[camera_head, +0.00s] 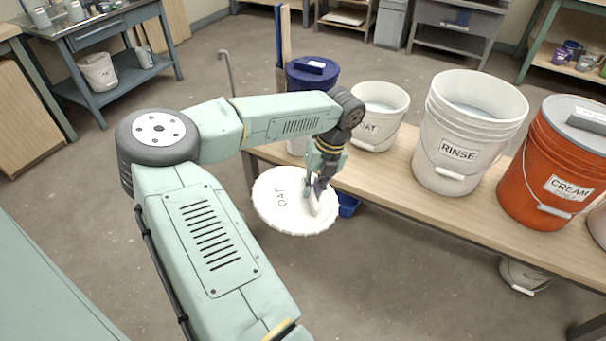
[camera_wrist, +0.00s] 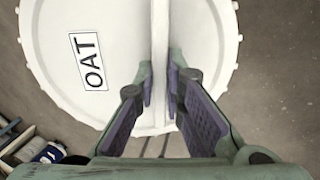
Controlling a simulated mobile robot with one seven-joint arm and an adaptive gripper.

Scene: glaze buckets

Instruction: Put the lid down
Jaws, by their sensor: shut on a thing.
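A round white lid (camera_head: 272,212) marked OAT hangs in the air in front of the bench's near edge, over the floor. My gripper (camera_head: 321,187) is shut on the upright grip bar across the lid's top. In the wrist view the lid (camera_wrist: 112,30) fills the upper middle, and my gripper's fingers (camera_wrist: 160,88) press on both sides of the bar. The white OAT bucket (camera_head: 386,112) stands on the bench behind the arm, with its top open. Its label is partly hidden by my wrist.
The wooden bench (camera_head: 424,203) also holds a white RINSE bucket (camera_head: 468,125), an orange CREAM bucket (camera_head: 556,165) and a blue-lidded bucket (camera_head: 313,74). A blue thing (camera_head: 348,205) shows below the bench edge beside the lid. The floor in front is mostly clear.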

